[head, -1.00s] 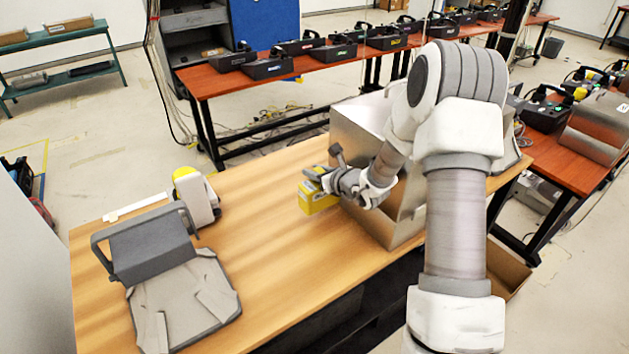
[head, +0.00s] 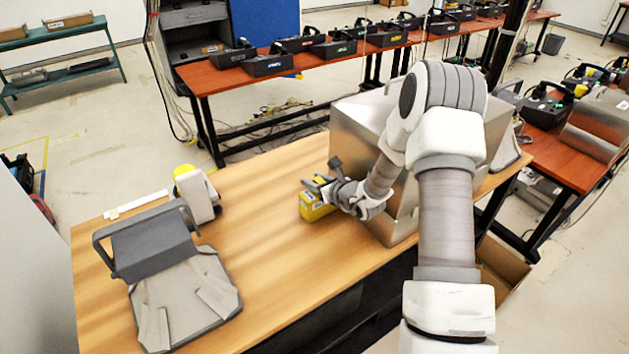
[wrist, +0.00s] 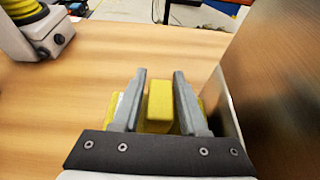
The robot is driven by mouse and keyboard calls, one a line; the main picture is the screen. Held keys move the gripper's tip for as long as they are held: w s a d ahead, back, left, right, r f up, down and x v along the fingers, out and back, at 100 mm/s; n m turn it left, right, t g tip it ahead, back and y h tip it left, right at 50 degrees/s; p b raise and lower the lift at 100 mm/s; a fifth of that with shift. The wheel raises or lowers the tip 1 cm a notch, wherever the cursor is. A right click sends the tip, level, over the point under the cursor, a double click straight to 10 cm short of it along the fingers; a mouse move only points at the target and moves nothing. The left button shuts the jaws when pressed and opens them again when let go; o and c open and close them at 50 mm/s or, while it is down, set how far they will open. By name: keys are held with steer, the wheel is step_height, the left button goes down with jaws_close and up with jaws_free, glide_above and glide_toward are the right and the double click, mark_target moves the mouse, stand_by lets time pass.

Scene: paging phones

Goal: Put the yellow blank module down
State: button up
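The yellow blank module (head: 316,208) is a yellow block at the right part of the wooden table, left of the metal box. My gripper (head: 320,183) reaches over it from the right. In the wrist view, the fingers of my gripper (wrist: 160,88) stand on either side of the module's raised yellow middle part (wrist: 160,100) and appear shut on it. The module's wider body shows beside and behind the fingers. The module appears at or very close to the tabletop; its underside is hidden, so contact is unclear.
A large metal box (head: 365,125) stands close on the right. A grey handled device (head: 155,245) and a white unit with a yellow top (head: 197,195) stand on the left. The wooden tabletop (head: 260,225) between is clear. Red tables with several black phones stand behind.

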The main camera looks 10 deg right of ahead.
steer(key=shift+o, duration=1)
steer(key=shift+r, duration=0.15)
